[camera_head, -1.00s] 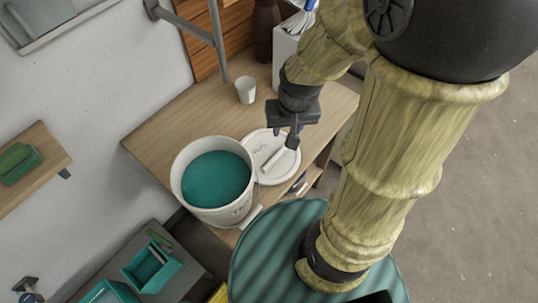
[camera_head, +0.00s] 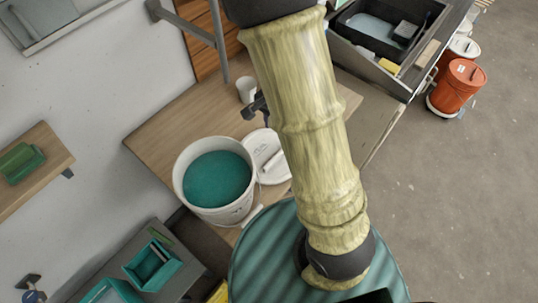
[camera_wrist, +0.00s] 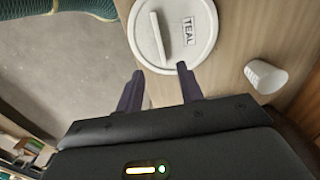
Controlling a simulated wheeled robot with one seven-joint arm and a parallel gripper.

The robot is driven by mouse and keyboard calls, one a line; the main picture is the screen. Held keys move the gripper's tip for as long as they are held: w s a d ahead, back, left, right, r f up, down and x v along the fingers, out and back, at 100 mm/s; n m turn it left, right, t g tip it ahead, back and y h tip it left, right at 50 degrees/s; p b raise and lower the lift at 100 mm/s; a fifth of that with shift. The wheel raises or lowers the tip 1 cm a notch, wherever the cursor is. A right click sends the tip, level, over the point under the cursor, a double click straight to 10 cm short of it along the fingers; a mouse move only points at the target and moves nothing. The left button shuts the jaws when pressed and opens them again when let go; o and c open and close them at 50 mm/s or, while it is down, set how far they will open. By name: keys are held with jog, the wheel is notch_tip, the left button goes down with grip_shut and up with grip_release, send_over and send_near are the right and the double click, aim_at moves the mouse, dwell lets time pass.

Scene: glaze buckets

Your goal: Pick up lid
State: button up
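The white round lid (camera_head: 264,157) lies flat on the wooden table, right beside a white bucket (camera_head: 190,198) of teal glaze. My arm hides its right part in the head view. In the wrist view the lid (camera_wrist: 203,40) shows a raised bar handle (camera_wrist: 158,36) and a label reading TEAL. My gripper (camera_wrist: 160,82) is open and empty, its two dark fingers apart, with the fingertips near the lid's edge in that picture. In the head view my gripper (camera_head: 256,106) is mostly hidden behind my arm, near the lid.
A white cup (camera_head: 246,89) stands on the table behind the lid and also shows in the wrist view (camera_wrist: 265,76). An orange bucket (camera_head: 458,86) stands on the floor at the right. A dark sink (camera_head: 385,30) is at the upper right. The table's left part is clear.

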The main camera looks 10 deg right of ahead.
jog(key=b, duration=0.1)
send_over(276, 155)
jog(key=f, duration=1.1)
jog(key=shift+s+a+f, duration=0.15)
jog(key=shift+s+f, duration=0.15)
jog(key=shift+a, duration=0.1)
jog(key=f, duration=0.4)
jog(key=shift+w+d+f, duration=0.25)
jog(key=shift+d, duration=0.15)
jog(key=shift+w+f, duration=0.1)
jog(key=shift+f, duration=0.15)
jog(key=shift+a+f, duration=0.1)
jog(key=shift+a, duration=0.05)
jog(key=shift+s+d, duration=0.2)
